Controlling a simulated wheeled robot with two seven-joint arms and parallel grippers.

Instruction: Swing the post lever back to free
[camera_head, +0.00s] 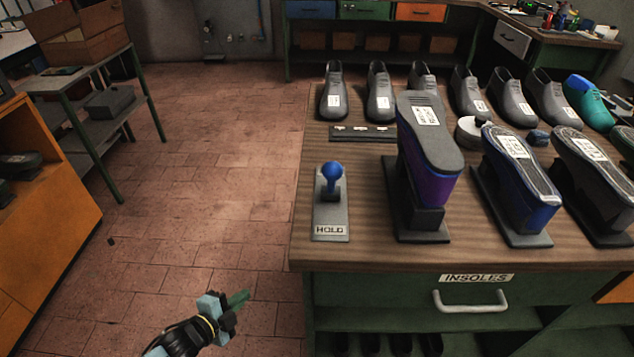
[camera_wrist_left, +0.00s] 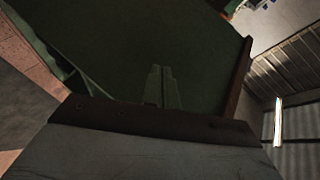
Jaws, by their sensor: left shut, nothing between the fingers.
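The post lever (camera_head: 331,181) has a blue ball knob and stands on a grey plate (camera_head: 331,222) at the bench's front left corner. The plate's near end carries a HOLD label. The knob sits towards the far end of the plate. My left gripper (camera_head: 240,298) is low over the floor, left of the bench's front, well apart from the lever. It is shut and empty. In the left wrist view its fingers (camera_wrist_left: 161,88) are together against a dark green surface. My right gripper is not in view.
Beside the lever stand shoe soles on posts, the nearest purple (camera_head: 428,175). Behind are a grey strip (camera_head: 362,133) and a row of grey lasts (camera_head: 380,92). The green drawer (camera_head: 380,297) marked INSOLES has a handle (camera_head: 471,301).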

